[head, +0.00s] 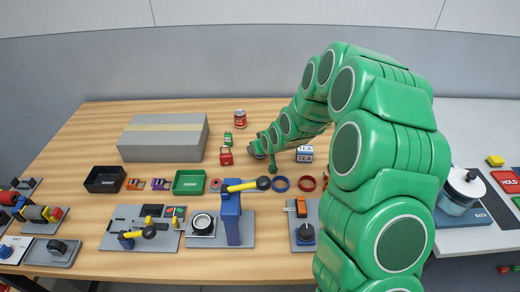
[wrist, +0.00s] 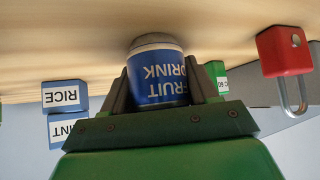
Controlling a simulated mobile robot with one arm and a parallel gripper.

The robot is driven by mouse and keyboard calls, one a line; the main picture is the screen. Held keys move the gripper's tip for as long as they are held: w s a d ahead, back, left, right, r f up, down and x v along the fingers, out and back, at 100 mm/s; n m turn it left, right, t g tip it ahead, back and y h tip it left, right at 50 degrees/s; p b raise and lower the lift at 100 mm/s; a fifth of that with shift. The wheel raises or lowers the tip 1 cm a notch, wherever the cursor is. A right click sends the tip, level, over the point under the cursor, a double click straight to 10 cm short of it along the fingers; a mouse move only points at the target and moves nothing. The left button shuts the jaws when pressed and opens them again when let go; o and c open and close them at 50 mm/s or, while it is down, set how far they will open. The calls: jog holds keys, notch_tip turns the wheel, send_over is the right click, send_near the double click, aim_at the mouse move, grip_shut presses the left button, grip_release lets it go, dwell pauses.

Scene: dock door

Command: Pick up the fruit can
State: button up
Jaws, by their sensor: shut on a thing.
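The fruit can (wrist: 157,78), with a blue label reading FRUIT DRINK, shows upside down in the middle of the wrist view. My gripper (wrist: 160,88) has a dark finger on each side of it and is shut on it. One end of the can is close to the wooden table; I cannot tell whether it touches. In the head view my gripper (head: 259,150) is at the far middle of the table, partly hidden by my green arm, and I cannot make out the can there.
A red padlock (wrist: 285,52) and a blue-white RICE box (wrist: 62,96) flank the can. A red can (head: 240,118) stands behind. A large grey box (head: 163,139) lies left; a TEA box (head: 304,154) is right. Trays and fixtures fill the front.

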jog(key=shift+r, duration=0.45)
notch_tip(320, 180, up, 2)
jog(key=shift+r, duration=0.1)
jog(key=s+d+r, duration=0.2)
jog(key=s+r, duration=0.8)
jog(key=s, duration=0.3)
jog(key=shift+s+d, duration=0.35)
jog(key=shift+w+a, duration=0.1)
